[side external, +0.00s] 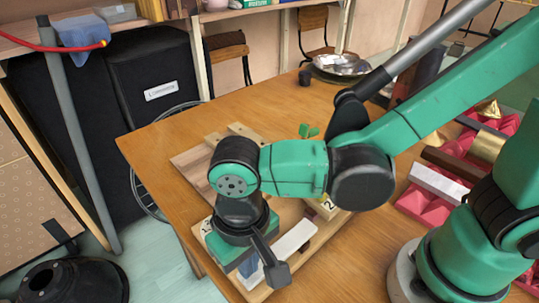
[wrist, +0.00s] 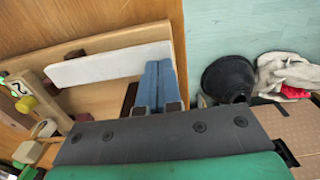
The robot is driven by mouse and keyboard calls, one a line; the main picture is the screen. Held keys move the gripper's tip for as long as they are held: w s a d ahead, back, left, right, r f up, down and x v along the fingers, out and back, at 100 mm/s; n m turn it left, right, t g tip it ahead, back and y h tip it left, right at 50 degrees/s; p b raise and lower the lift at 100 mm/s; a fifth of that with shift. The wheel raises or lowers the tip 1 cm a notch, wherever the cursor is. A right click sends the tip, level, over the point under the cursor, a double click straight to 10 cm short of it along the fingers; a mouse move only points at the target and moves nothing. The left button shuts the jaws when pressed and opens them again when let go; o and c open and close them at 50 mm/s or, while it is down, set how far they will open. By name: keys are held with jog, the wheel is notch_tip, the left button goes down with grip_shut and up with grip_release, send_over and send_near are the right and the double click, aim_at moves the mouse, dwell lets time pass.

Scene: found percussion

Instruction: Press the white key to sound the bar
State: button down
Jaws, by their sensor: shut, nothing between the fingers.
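The white key (wrist: 105,65) is a long pale bar on a wooden frame (wrist: 105,97). It also shows in the side view (side external: 295,238), partly hidden behind my wrist. My gripper (wrist: 158,66) has blue fingers that are shut together with nothing between them. In the wrist view the fingertips are at the key's right end, overlapping it in the picture. In the side view my gripper (side external: 249,268) points down near the key's front end. I cannot tell whether the fingers touch the key. The bar that it sounds is not clearly identifiable.
A block marked 2 (wrist: 21,91) and a yellow knob (wrist: 27,104) stand left of the key. Pink trays (side external: 427,205) with several bars lie on the right of the table (side external: 165,138). A metal bowl (side external: 342,65) and a dark cup (side external: 305,77) stand at the back.

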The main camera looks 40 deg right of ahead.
notch_tip(320, 180, up, 14)
jog(key=shift+f, duration=0.25)
dwell(0.8)
jog(key=w+d+f+t, duration=0.3)
jog(key=d, duration=0.7)
jog(key=w+d+f+t, duration=0.2)
jog(key=w+d+t, duration=0.1)
jog(key=d, duration=0.6)
jog(key=shift+d+f+t, duration=0.4)
jog(key=shift+t, duration=0.2)
jog(key=s+a+r+g, duration=0.2)
jog(key=s+a+g, duration=0.1)
jog(key=a, duration=0.6)
jog(key=s+a+r+g, duration=0.3)
jog(key=a+g, duration=0.1)
jog(key=a, duration=0.6)
jog(key=shift+r, duration=0.25)
